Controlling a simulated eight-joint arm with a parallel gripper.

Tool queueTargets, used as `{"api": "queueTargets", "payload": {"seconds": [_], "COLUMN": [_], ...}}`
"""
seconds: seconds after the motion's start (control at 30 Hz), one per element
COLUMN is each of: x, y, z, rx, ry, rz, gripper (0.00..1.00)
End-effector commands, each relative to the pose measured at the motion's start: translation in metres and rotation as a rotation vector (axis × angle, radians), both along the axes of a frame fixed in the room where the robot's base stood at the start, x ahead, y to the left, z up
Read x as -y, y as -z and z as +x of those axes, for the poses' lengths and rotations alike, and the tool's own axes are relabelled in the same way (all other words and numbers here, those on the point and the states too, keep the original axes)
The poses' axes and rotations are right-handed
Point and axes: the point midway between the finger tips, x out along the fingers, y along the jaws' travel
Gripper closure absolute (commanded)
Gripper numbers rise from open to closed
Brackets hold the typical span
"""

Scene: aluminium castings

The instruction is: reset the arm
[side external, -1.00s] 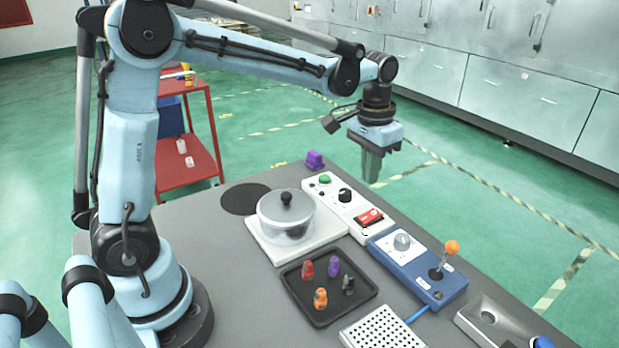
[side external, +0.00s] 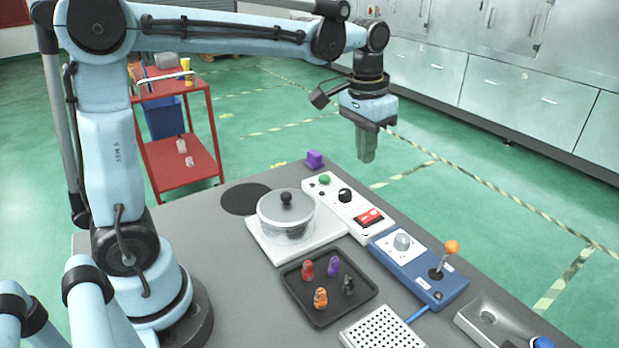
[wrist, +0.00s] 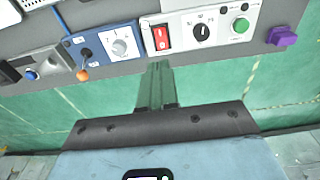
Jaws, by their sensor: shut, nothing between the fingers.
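My gripper (side external: 367,158) hangs in the air above the far edge of the grey table, pointing down, its fingers together with nothing between them. It also shows in the wrist view (wrist: 155,70), where the closed fingers point toward the white control box (wrist: 200,30). In the side external view it is above and behind that box, touching nothing.
On the table (side external: 225,235) are a pot (side external: 287,215) with a clear lid, a black tray (side external: 318,318) of small figures, a blue joystick box (side external: 400,262), a purple block (side external: 314,159) and a perforated white block (side external: 382,330). A red cart (side external: 176,135) stands behind.

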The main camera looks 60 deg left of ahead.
Motion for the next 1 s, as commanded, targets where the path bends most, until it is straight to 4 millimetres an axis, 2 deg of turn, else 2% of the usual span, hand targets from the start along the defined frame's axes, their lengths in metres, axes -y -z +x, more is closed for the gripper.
{"api": "queueTargets", "payload": {"seconds": [0.27,0.6,0.8,1.0], "x": [0.002,0.004,0.005,0.005], "y": [0.002,0.029,0.043,0.046], "z": [-0.05,-0.103,-0.116,-0.119], "rx": [0.197,0.438,0.517,0.533], "ry": [0.0,0.0,0.0,0.0], "rz": [0.001,0.001,0.0,0.0], "gripper": [1.0,1.0,1.0,1.0]}}
